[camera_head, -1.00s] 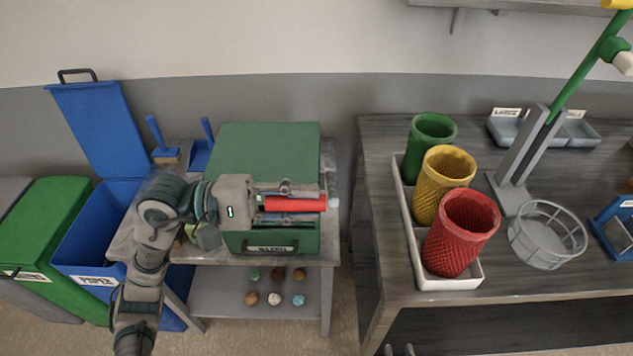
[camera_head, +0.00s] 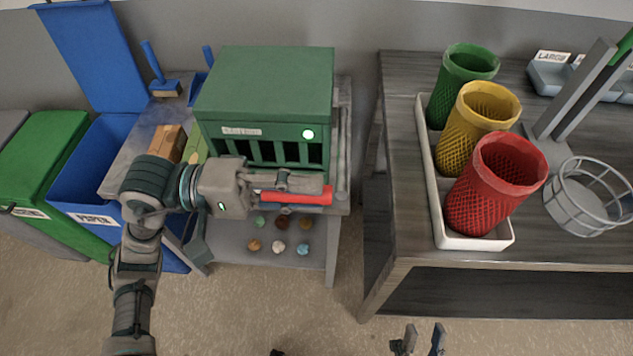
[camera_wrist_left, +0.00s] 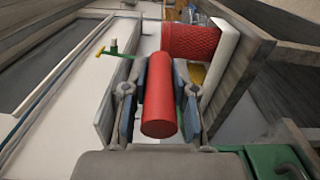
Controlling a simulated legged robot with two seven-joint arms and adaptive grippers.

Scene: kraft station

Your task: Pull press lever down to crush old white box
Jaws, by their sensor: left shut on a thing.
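The green press (camera_head: 265,85) stands on the left table, with a dark barred opening in its front and a lit round light (camera_head: 308,134). Its red lever handle (camera_head: 296,197) lies level in front of the press, below the bars. My left gripper (camera_head: 288,184) is shut on the handle. In the left wrist view the red handle (camera_wrist_left: 158,100) sits between the two fingers. My right gripper (camera_head: 420,342) shows at the bottom edge with its fingers apart, empty. I cannot make out a white box; the press's inside is dark.
A cardboard-brown box (camera_head: 168,143) lies left of the press. Blue (camera_head: 85,190) and green bins (camera_head: 42,165) stand further left. Several small balls lie on the shelf below. On the right table, green, yellow and red baskets (camera_head: 495,185) stand in a white tray (camera_head: 440,225).

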